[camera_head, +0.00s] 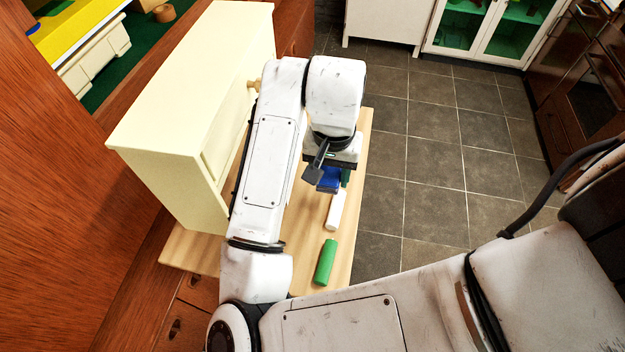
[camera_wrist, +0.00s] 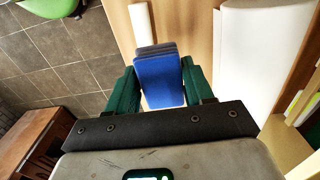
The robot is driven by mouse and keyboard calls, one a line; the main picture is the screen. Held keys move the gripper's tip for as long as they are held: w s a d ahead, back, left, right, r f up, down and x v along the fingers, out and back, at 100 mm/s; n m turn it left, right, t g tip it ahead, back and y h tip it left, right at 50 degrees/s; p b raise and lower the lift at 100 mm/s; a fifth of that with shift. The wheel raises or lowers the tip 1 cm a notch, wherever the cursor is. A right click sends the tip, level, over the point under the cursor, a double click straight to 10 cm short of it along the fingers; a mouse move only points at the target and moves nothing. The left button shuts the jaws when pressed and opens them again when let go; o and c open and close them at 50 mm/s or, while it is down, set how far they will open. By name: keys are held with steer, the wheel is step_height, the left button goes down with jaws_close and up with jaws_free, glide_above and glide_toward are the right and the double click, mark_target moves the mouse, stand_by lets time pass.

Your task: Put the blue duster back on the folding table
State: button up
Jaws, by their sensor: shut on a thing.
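The blue duster (camera_wrist: 160,82) is a blue block with a grey layered edge, held between the two green fingers of my gripper (camera_wrist: 158,72) in the wrist view. In the head view the duster (camera_head: 328,179) shows just below my wrist, partly hidden by it. My gripper is shut on it. The light wood table (camera_head: 343,262), which I take for the folding table, lies beneath, and the duster is over its right part. I cannot tell whether the duster touches the tabletop.
A cream cabinet (camera_head: 180,110) stands on the table's left side, close to my arm. A white cylinder (camera_head: 335,210) and a green cylinder (camera_head: 326,262) lie on the table nearer the front. Open tiled floor (camera_head: 440,150) lies to the right.

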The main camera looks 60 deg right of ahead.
steer(key=w+f, duration=0.1)
steer(key=f, duration=0.1)
steer(key=w+d+f, duration=0.1)
steer(key=w+f, duration=0.2)
steer(key=shift+d+f+b, duration=0.25)
steer(key=shift+f+b, duration=0.05)
steer(key=shift+b, duration=0.05)
steer(key=shift+w+f, duration=0.15)
steer(key=shift+f, duration=1.45)
steer(key=shift+f, duration=0.1)
steer(key=o, duration=0.7)
step_height(320, 180, up, 12)
steer(key=shift+r+p, duration=0.15)
steer(key=shift+p, duration=0.9)
